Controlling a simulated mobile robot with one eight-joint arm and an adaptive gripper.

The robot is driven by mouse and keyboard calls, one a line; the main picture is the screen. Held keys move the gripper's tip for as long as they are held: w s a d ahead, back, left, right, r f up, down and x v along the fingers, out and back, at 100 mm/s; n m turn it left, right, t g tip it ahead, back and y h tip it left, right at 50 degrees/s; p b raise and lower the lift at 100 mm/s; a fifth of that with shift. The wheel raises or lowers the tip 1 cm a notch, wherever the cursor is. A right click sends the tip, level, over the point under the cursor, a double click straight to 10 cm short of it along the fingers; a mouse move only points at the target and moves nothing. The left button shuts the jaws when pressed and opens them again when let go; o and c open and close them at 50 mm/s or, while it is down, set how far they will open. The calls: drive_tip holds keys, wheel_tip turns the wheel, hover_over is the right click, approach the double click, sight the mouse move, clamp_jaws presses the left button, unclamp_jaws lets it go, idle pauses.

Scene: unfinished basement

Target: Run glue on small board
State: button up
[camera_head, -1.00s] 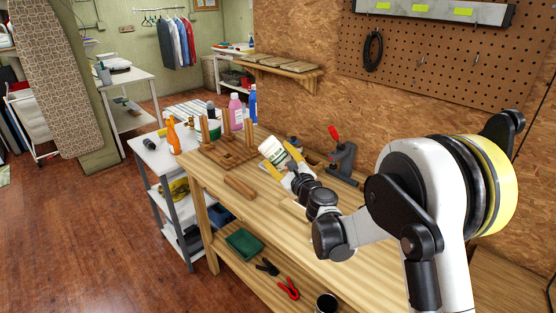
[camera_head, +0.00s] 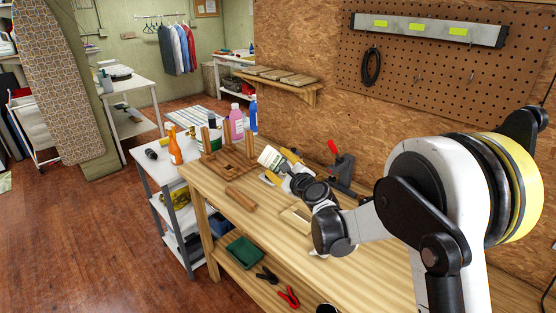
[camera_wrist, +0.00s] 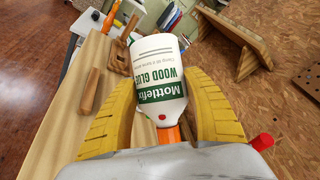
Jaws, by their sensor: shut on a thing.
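My gripper (camera_wrist: 160,95) has its two yellow fingers on either side of a white wood glue bottle (camera_wrist: 157,68) with a green label. The bottle is tilted, its orange nozzle (camera_wrist: 172,133) toward my palm. In the head view the bottle (camera_head: 270,158) is held above the workbench, right of a brown wooden frame (camera_head: 226,164) with upright posts. A short brown wooden piece (camera_head: 240,198) lies on the bench in front of the frame. A pale flat piece (camera_head: 294,218) lies beneath my wrist, partly hidden. I cannot tell which is the small board.
A clamp with a red handle (camera_head: 340,166) stands at the bench's back. A white cart (camera_head: 150,158) to the left holds an orange bottle (camera_head: 174,147) and other bottles. A wall shelf (camera_head: 285,82) is behind. The front-left bench top (camera_head: 255,222) is mostly clear.

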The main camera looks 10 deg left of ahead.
drive_tip(key=n+g+h+p, duration=0.1)
drive_tip(key=n+h+p, duration=0.1)
drive_tip(key=p, duration=0.1)
drive_tip(key=shift+a+r+n+g, duration=0.1)
drive_tip(key=shift+r+n+g, duration=0.1)
drive_tip(key=shift+n+g, duration=0.15)
drive_tip(key=shift+f+n+g+h+p, duration=0.1)
drive_tip(key=shift+n+g+h+p, duration=0.2)
drive_tip(key=shift+h, duration=0.3)
drive_tip(key=shift+f, duration=0.1)
drive_tip(key=shift+r+n+g+h+p, duration=0.2)
drive_tip(key=shift+n+g+h+p, duration=0.15)
drive_tip(key=shift+n+h+p, duration=0.65)
drive_tip(key=n+h, duration=0.1)
drive_tip(key=h, duration=0.1)
drive_tip(key=shift+n+g+h+p, duration=0.25)
drive_tip(key=shift+g+h+p, duration=0.05)
drive_tip(key=shift+g, duration=0.1)
drive_tip(key=shift+f+n+h, duration=0.25)
drive_tip(key=shift+n+h, duration=0.25)
drive_tip(key=shift+h, duration=0.3)
